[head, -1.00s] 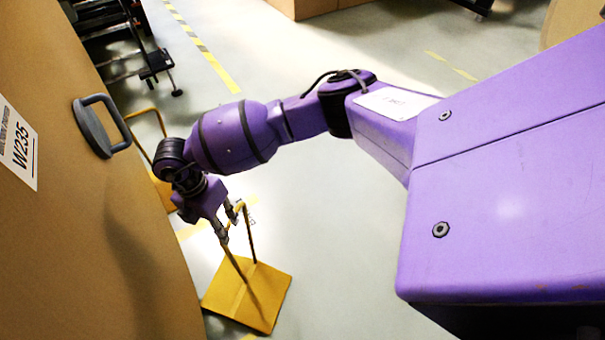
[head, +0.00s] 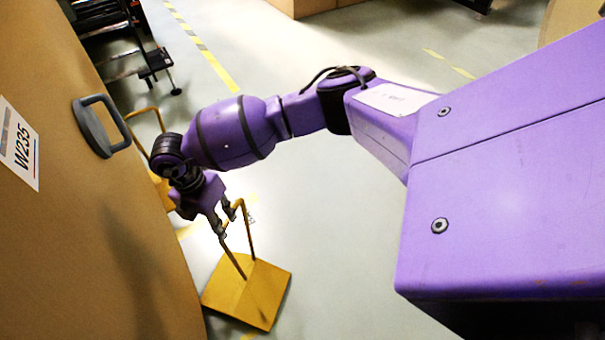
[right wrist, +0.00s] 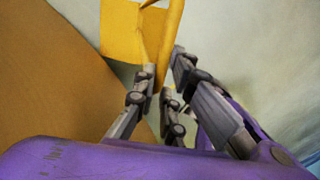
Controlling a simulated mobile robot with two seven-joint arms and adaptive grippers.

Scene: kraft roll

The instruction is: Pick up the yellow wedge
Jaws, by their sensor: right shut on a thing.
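The yellow wedge (head: 262,290) has a flat sloping plate and a tall bent-rod handle (head: 250,235). It is beside the brown roll, low in the head view; I cannot tell whether it touches the floor. My right gripper (head: 227,222) reaches down over it, and its fingers are shut on the upper part of the handle. In the right wrist view, the fingers of the right gripper (right wrist: 162,75) close around the yellow handle, with the wedge's plate (right wrist: 120,35) beyond. My left gripper is not in view.
The large brown roll (head: 75,230) with a grey handle and a W235 label fills the left side. A second yellow wedge (head: 163,188) with a rod handle stands behind my gripper. A dark rack (head: 110,50) is at the back left. Floor to the right of the wedge is clear.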

